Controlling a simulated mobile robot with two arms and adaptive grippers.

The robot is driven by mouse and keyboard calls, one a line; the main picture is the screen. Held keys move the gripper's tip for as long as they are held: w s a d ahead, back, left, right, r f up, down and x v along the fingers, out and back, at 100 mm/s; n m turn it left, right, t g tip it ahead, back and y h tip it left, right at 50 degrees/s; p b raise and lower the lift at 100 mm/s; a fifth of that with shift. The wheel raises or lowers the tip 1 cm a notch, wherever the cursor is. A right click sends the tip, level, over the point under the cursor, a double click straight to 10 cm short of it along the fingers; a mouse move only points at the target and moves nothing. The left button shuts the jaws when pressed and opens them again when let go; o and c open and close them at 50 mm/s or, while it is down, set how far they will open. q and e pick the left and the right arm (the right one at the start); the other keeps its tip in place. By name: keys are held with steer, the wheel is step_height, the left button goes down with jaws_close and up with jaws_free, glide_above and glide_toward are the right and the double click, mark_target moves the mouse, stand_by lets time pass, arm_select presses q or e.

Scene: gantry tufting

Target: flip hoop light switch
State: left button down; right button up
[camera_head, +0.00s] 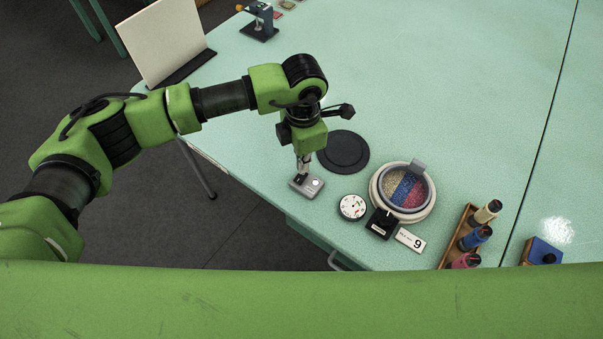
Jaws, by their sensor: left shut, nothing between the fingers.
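A small grey switch box (314,187) sits to the left of the hoop, near the table's front edge. My left gripper (303,168) is shut and points down directly over the switch box, its tips at or just above the box's upper left part. I cannot tell whether they touch. The switch's position is too small to read. My right gripper is not in view.
A white dial (352,207), a black box (381,223) and a card marked 9 (410,240) stand near the hoop. A black disc (343,151) lies behind. A wooden rack (456,238) holds spools at right. The table's back right is clear.

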mark_target(303, 175)
arm_select(q)
steer(key=shift+f+b, duration=1.45)
steer(key=shift+f, duration=0.05)
stand_by(0.6)
steer(key=shift+r, duration=0.2)
steer(key=shift+r+p, duration=0.45)
steer(key=shift+r, duration=0.05)
steer(key=shift+r+p, duration=1.05)
steer(key=shift+r, duration=1.85)
